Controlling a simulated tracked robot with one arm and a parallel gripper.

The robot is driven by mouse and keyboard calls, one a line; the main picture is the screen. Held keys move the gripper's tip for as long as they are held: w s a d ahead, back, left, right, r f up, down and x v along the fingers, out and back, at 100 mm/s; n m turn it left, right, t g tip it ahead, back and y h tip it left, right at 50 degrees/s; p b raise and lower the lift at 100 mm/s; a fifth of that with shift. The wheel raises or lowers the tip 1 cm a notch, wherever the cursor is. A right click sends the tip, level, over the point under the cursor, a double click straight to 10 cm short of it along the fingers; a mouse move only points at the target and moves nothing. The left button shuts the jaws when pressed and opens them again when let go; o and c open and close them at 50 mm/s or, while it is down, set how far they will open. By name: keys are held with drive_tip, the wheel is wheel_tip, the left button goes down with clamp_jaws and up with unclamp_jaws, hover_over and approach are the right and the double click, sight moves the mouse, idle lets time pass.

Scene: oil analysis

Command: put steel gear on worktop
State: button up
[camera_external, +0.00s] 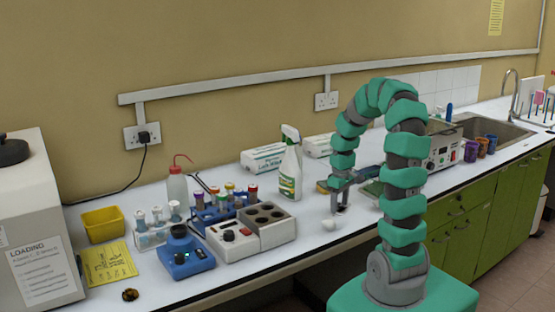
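My gripper (340,207) points down just above the white worktop (330,247), right of the spray bottle. Its two fingers show with a narrow gap, and a small dark patch shows at the tips. I cannot tell whether that patch is a held part or the fingertips themselves. A small pale object (328,224) lies on the worktop just below and left of the fingertips. A small dark, brownish-gold round piece (130,294) lies near the worktop's front edge at the left. I cannot clearly make out a steel gear.
A white-and-green spray bottle (290,166) stands left of my gripper. A grey block with dark round wells (266,222), a blue device (185,253) and tube racks fill the left middle. A yellow tray (103,224) stands farther left. Bare worktop lies along the front edge.

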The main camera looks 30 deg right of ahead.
drive_tip(key=shift+r, duration=0.1)
wheel_tip(320, 180, up, 12)
drive_tip(key=shift+p, duration=0.45)
wheel_tip(320, 180, up, 19)
drive_tip(key=m+t, duration=0.2)
drive_tip(key=t, duration=0.5)
hover_over(339, 204)
drive_tip(key=w+a, duration=0.5)
drive_tip(key=w, duration=0.4)
drive_tip(key=a+r+t, duration=0.4)
drive_tip(key=r, duration=0.9)
drive_tip(key=shift+s+r+m+t+h, duration=0.15)
drive_tip(key=shift+m+t+h, duration=0.15)
drive_tip(key=shift+m, duration=0.1)
drive_tip(key=shift+o, duration=0.3)
drive_tip(key=s+a+r+t, duration=0.1)
drive_tip(key=a+r+t, duration=0.1)
drive_tip(key=r, duration=0.4)
drive_tip(key=s+a+r+t, duration=0.1)
drive_tip(key=s+a+r, duration=0.1)
drive_tip(key=r, duration=0.4)
drive_tip(key=shift+s+r+m+t, duration=0.15)
drive_tip(key=shift+r+m+t, duration=0.15)
drive_tip(key=shift+m+t, duration=0.1)
drive_tip(key=shift+d, duration=0.1)
drive_tip(key=shift+f, duration=0.1)
